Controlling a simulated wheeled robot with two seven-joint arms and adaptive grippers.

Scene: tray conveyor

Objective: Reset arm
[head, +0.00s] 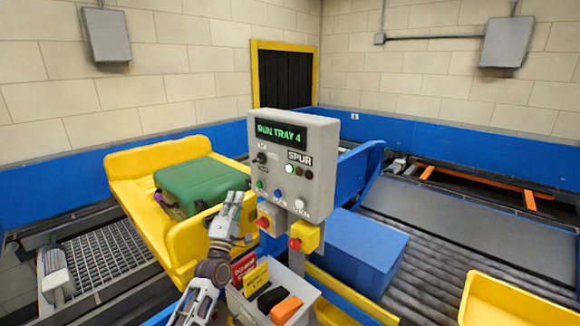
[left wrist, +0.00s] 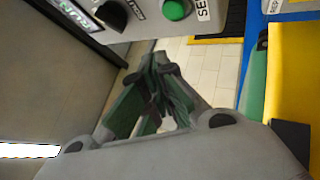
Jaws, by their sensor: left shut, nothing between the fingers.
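My left arm rises from the bottom of the head view, and its gripper (head: 238,203) is held up just left of the grey control box (head: 328,150). The left gripper is shut and empty. In the left wrist view its fingertips (left wrist: 160,66) are together, below the panel's black knob (left wrist: 112,14) and green button (left wrist: 176,9). I cannot tell from the frames how close the fingers are to the panel. The box's screen (head: 281,134) reads "RUN TRAY 4", and a green lamp shows beside "SPUR". My right gripper is not in view.
A yellow tray (head: 128,163) holding a green suitcase (head: 198,185) stands left of the gripper. A grey bin (head: 303,314) with cards and small items is beneath. Right are a blue box (head: 365,247) and rollers (head: 440,250).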

